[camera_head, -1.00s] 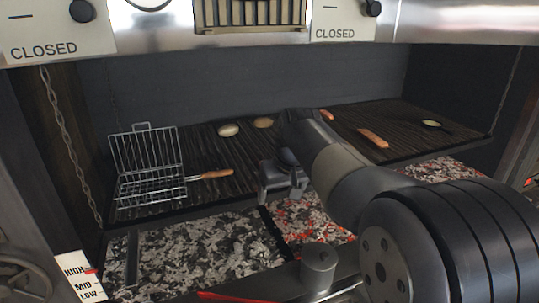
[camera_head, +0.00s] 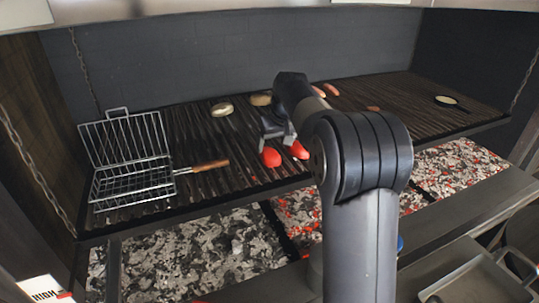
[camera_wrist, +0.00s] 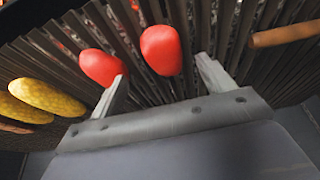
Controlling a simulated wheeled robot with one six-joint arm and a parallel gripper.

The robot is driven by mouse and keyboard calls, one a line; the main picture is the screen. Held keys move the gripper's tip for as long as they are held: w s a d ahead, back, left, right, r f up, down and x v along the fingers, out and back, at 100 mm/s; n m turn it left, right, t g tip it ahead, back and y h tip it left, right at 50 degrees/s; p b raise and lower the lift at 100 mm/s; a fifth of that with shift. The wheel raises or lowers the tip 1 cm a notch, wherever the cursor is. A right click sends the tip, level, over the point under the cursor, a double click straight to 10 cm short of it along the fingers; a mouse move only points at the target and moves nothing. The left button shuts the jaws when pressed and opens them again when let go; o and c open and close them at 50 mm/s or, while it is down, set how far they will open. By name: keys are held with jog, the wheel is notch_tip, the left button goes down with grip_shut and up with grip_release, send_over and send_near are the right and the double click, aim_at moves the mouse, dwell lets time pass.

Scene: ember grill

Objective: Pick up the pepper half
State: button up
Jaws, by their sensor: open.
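Two red pepper halves lie close together on the dark ribbed grate. In the head view the left pepper half (camera_head: 270,157) and the right pepper half (camera_head: 300,150) show just beyond the finger ends of my gripper (camera_head: 278,139). In the wrist view one pepper half (camera_wrist: 161,48) appears between the open fingers of my gripper (camera_wrist: 162,70), a little beyond their tips. The other pepper half (camera_wrist: 101,66) is at the left finger's tip, which overlaps its lower edge. My gripper is open and empty. I cannot tell whether the finger touches that half.
A wire grill basket (camera_head: 130,178) stands open at left, its wooden handle (camera_head: 208,166) pointing toward the peppers. Yellow pieces (camera_wrist: 45,98) lie left in the wrist view. A pale round piece (camera_head: 222,109) lies at the back.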

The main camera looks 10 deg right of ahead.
aim_at(271, 153)
jog(key=shift+a+p+x, duration=0.15)
jog(key=shift+p+x, duration=0.3)
jog(key=shift+x, duration=0.9)
jog(key=shift+a+p+x, duration=0.1)
jog(key=shift+p+x, duration=0.3)
jog(key=shift+x, duration=0.95)
jog(key=shift+c, duration=0.4)
jog(key=c, duration=1)
jog(key=shift+r, duration=0.1)
